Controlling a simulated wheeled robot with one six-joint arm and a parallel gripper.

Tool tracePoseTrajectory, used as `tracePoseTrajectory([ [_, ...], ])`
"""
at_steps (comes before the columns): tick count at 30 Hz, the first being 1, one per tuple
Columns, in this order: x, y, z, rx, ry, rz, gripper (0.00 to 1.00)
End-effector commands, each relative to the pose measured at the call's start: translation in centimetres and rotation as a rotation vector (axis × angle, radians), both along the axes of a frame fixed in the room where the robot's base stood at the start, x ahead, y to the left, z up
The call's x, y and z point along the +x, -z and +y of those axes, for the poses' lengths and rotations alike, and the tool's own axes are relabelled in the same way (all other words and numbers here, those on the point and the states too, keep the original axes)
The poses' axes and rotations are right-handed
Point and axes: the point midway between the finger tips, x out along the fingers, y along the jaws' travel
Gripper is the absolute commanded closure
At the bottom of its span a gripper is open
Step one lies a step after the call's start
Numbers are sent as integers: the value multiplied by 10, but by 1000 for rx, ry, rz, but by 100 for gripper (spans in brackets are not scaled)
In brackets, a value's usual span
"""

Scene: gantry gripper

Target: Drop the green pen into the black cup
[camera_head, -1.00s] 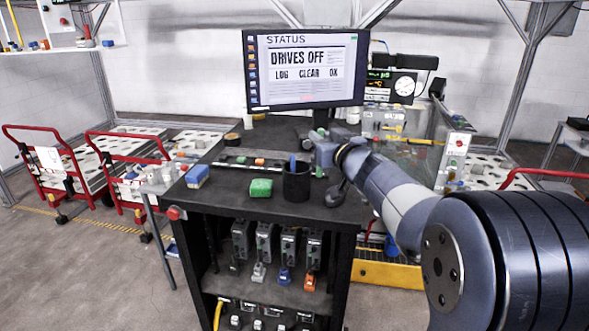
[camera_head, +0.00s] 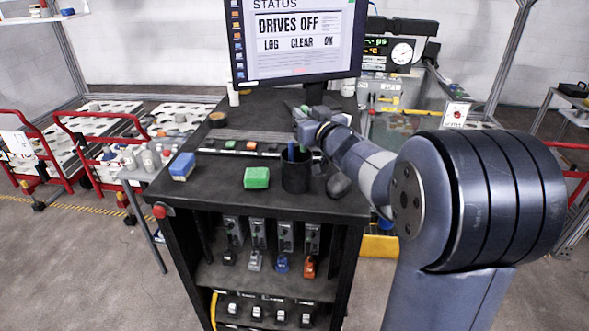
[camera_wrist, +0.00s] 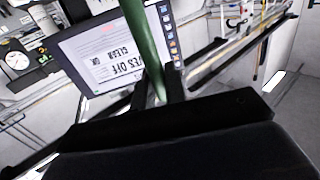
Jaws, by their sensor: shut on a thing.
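The black cup (camera_head: 297,178) stands upright near the front edge of the black cart top, with a blue pen (camera_head: 291,151) in it. My gripper (camera_wrist: 158,88) is shut on the green pen (camera_wrist: 143,38), which extends up between the fingers in the wrist view. In the head view my gripper (camera_head: 303,114) is behind and above the cup. The pen is too small there to make out clearly, and its exact place relative to the cup's mouth cannot be told.
A green block (camera_head: 256,178) and a blue block (camera_head: 182,166) lie left of the cup. A dark mouse-like object (camera_head: 339,184) lies close on its right. A strip (camera_head: 238,146) with small coloured pieces runs behind. A monitor (camera_head: 300,40) stands at the back.

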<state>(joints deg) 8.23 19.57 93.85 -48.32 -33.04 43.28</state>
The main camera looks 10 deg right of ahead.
Motion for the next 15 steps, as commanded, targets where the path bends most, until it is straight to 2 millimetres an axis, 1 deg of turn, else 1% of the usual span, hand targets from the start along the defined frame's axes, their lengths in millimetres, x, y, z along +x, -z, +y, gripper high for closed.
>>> tracePoseTrajectory([
  [5, 0, 10, 0, 0, 1, 1, 100],
  [15, 0, 49, 0, 0, 1, -1, 100],
])
